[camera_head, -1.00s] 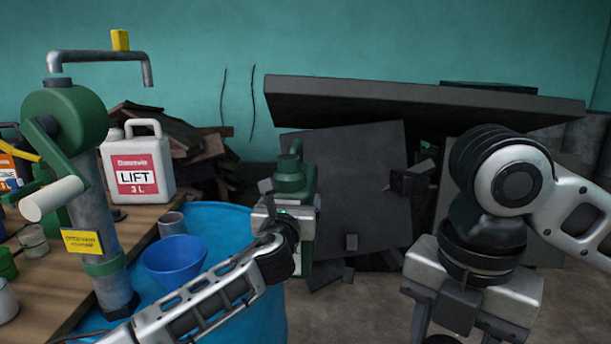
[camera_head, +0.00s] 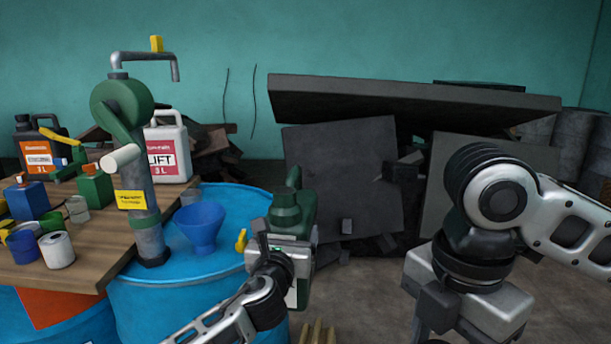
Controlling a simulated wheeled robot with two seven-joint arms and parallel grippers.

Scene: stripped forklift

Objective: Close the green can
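A large green can (camera_head: 308,212) with a handle on top is at the centre, roughly upright, beside the blue drum. My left gripper (camera_head: 272,243) is at its near side and appears shut on it; the fingertips are mostly hidden. The can's ribbed green top (camera_head: 286,199) shows, but I cannot tell whether it is a cap. A yellow cap-like piece (camera_head: 241,240) is at the drum's right edge. My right gripper (camera_head: 470,295) points down at right, its fingertips cut off.
The blue drum (camera_head: 180,265) carries a green hand pump (camera_head: 128,110) and a blue funnel (camera_head: 202,225). The wooden bench (camera_head: 95,260) holds a white jug, a black jug, a blue can and cups. Dark panels lean behind.

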